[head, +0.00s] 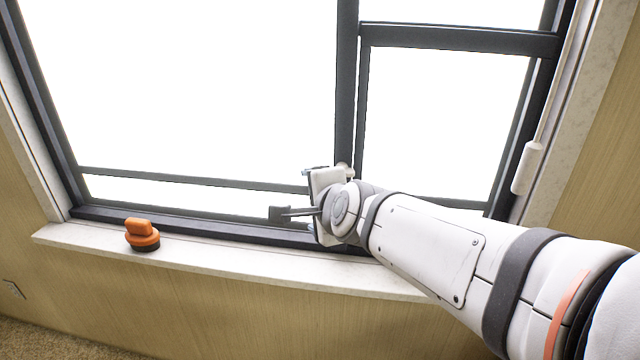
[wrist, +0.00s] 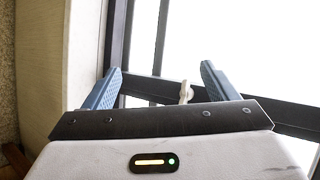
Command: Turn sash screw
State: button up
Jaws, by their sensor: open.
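A small pale fitting (wrist: 185,92), which looks like the sash screw, stands at the dark window frame in the wrist view. It shows between my two blue fingers, nearer the right one. My gripper (wrist: 161,70) is open, and nothing is clasped in it. In the head view my gripper (head: 294,212) is at the lower window frame, just left of the foot of the upright bar. My wrist hides most of the frame behind it there. I cannot tell whether a finger touches the fitting.
An orange knob-like object with a dark base (head: 142,235) stands on the pale sill (head: 200,258), left of my gripper. A white cord weight (head: 527,167) hangs at the right side. The dark upright bar (head: 346,90) divides the window. The sill between the orange object and my gripper is clear.

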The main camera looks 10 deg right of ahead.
jog(key=w+d+m+t+h+b, duration=0.1)
jog(key=w+d+m+h+b, duration=0.1)
jog(key=m, duration=0.5)
jog(key=w+d+f+m+t+h+b, duration=0.1)
jog(key=w+d+m+t+h+b, duration=0.1)
jog(key=w+m+b, duration=0.3)
jog(key=w+d+f+m+t+h+b, duration=0.1)
jog(key=w+d+m+t+h+b, duration=0.1)
jog(key=m, duration=0.9)
jog(key=shift+w+d+h+b, duration=0.4)
jog(key=shift+w+h, duration=0.15)
jog(key=shift+w, duration=0.3)
jog(key=shift+w+d+h+b, duration=0.4)
jog(key=shift+w+h, duration=0.15)
jog(key=shift+w, duration=0.25)
